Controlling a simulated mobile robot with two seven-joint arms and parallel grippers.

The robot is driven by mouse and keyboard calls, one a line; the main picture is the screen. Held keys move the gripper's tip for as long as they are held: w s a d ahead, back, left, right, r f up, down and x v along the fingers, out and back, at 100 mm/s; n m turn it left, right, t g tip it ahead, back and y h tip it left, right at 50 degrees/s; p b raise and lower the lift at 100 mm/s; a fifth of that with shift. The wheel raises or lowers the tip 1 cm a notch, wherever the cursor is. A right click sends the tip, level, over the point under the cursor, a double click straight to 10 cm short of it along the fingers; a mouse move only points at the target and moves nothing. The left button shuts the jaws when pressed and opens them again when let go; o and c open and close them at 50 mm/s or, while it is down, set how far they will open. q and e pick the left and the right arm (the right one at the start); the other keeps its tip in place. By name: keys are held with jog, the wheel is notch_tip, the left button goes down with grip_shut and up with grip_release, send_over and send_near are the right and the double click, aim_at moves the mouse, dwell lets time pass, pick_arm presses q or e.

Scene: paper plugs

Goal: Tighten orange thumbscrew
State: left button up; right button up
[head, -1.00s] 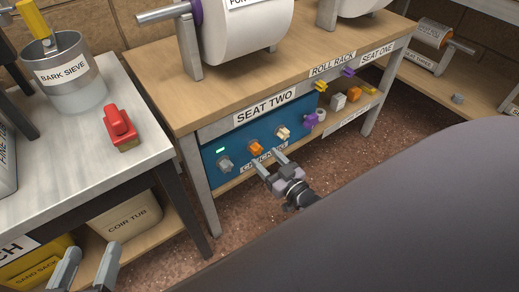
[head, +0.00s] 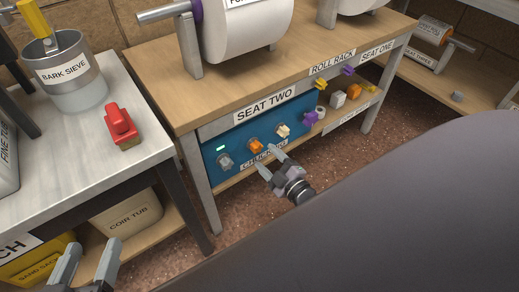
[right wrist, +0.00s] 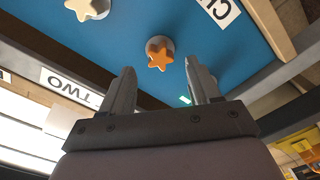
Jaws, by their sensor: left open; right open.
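The orange thumbscrew (head: 256,146) sits on the blue panel (head: 238,165) under the SEAT TWO edge, between a grey knob (head: 225,161) and a cream knob (head: 283,131). In the right wrist view the orange thumbscrew (right wrist: 159,59) is star-shaped on a grey round base. My right gripper (head: 266,160) is open and empty in front of the panel, just below the thumbscrew. In its wrist view the fingers (right wrist: 158,80) stand apart with the thumbscrew showing between and beyond their tips, not gripped. My left gripper (head: 90,262) is open and empty at the lower left.
A red block-like object (head: 122,127) stands on the grey table (head: 80,158) to the left, near the bark sieve (head: 68,75). The wooden bench (head: 160,85) overhangs the panel. Purple, white and orange small items lie on the shelf to the right of the panel.

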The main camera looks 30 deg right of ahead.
aim_at(259, 149)
jog(key=shift+n, duration=1.2)
jog(key=shift+w+a+b, duration=0.1)
jog(key=shift+w+b, duration=0.85)
jog(key=shift+w, duration=1.1)
jog(key=c, duration=1)
